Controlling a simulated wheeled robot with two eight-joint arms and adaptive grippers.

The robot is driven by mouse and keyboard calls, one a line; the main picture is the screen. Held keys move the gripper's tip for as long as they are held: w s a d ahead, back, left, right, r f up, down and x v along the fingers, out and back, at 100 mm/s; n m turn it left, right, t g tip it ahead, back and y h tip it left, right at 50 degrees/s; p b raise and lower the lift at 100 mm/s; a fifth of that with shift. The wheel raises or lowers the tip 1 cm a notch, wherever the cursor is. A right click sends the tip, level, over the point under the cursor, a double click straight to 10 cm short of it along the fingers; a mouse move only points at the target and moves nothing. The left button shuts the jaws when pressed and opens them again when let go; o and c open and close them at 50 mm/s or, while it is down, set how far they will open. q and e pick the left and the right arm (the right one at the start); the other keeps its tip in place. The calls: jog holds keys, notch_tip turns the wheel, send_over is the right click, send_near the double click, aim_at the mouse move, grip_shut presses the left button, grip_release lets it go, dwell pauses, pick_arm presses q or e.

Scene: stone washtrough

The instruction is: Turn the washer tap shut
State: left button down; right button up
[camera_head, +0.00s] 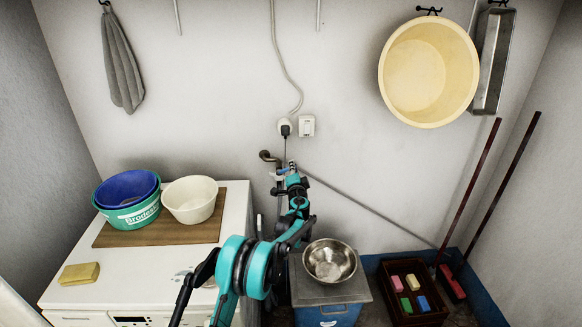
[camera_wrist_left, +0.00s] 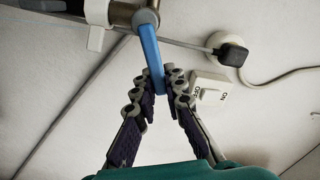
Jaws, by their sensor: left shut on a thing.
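The washer tap is a brass-coloured fitting with a blue lever, seen from close up in the left wrist view (camera_wrist_left: 124,12). Its blue lever (camera_wrist_left: 150,50) runs down from the fitting to between my fingers. My left gripper (camera_wrist_left: 161,82) is shut on the end of this lever, one finger on each side. In the head view my left gripper (camera_head: 284,174) is at the wall pipe (camera_head: 268,158), and the arm and fingers hide most of the tap. My right gripper is in neither view.
A plug (camera_head: 285,128) and a switch (camera_head: 307,125) are on the wall just above. The white washing machine (camera_head: 70,297) with basins stands at left. Brooms lean at the far right.

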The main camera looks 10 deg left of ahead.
pick_arm(q)
jog(key=shift+w+d+f+m+b, duration=0.15)
jog(key=shift+f+m, duration=0.25)
jog(key=shift+m, duration=0.35)
jog(key=shift+s+d+f+m+b, duration=0.15)
jog(key=shift+f+m, duration=0.25)
jog(key=shift+m, duration=0.3)
jog(key=shift+w+f+m+b, duration=0.15)
jog(key=shift+f+m, duration=0.25)
jog(key=shift+m, duration=0.35)
jog(key=c, duration=1.6)
grip_release()
jog(key=shift+o, duration=0.2)
jog(key=v, duration=1.2)
